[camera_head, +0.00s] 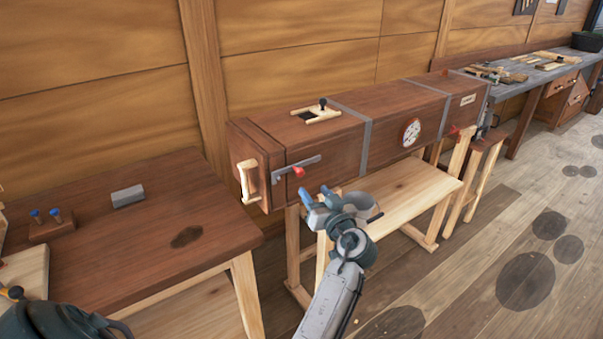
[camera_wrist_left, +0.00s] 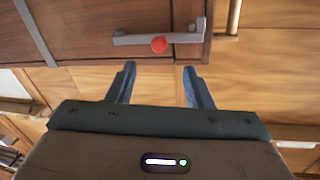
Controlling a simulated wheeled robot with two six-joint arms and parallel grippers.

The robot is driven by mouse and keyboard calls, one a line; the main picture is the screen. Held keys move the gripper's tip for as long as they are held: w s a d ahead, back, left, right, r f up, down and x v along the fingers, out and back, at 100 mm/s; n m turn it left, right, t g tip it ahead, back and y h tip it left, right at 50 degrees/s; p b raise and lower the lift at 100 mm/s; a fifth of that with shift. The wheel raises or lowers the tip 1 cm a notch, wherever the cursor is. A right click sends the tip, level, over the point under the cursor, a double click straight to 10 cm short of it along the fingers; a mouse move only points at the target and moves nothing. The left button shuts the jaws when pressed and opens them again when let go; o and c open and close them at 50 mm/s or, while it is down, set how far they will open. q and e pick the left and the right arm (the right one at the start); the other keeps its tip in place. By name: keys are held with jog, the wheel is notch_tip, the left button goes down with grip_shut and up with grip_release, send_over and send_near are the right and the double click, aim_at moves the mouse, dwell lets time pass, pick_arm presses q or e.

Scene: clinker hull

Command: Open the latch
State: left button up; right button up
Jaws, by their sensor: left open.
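The latch (camera_head: 296,169) is a grey metal bar with a red knob (camera_head: 299,171) on the front side of a long brown wooden box, near its left end. It lies nearly along the box. My left gripper (camera_head: 317,192) is open and empty, just below and to the right of the knob. In the left wrist view the latch bar (camera_wrist_left: 184,38) and red knob (camera_wrist_left: 158,44) lie just beyond my two blue fingertips (camera_wrist_left: 159,72), with the knob about midway between them. The fingers look apart from it. My right gripper is not in view.
The box (camera_head: 385,105) rests on a light wooden stand (camera_head: 400,190). A pale handle (camera_head: 247,180) is on its left end. A dark table (camera_head: 150,225) with a grey block (camera_head: 128,196) stands at left. A workbench with tools is at the back right. The floor at right is clear.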

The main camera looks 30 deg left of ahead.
aim_at(301, 175)
pick_arm(q)
jog(key=p+x, duration=0.3)
jog(key=x, duration=0.5)
jog(key=shift+w+a+p, duration=0.25)
jog(key=shift+a+p, duration=0.05)
jog(key=shift+p, duration=0.1)
jog(key=shift+w+a+f, duration=0.1)
jog(key=shift+w+a, duration=0.15)
jog(key=shift+a, duration=0.1)
grip_shut()
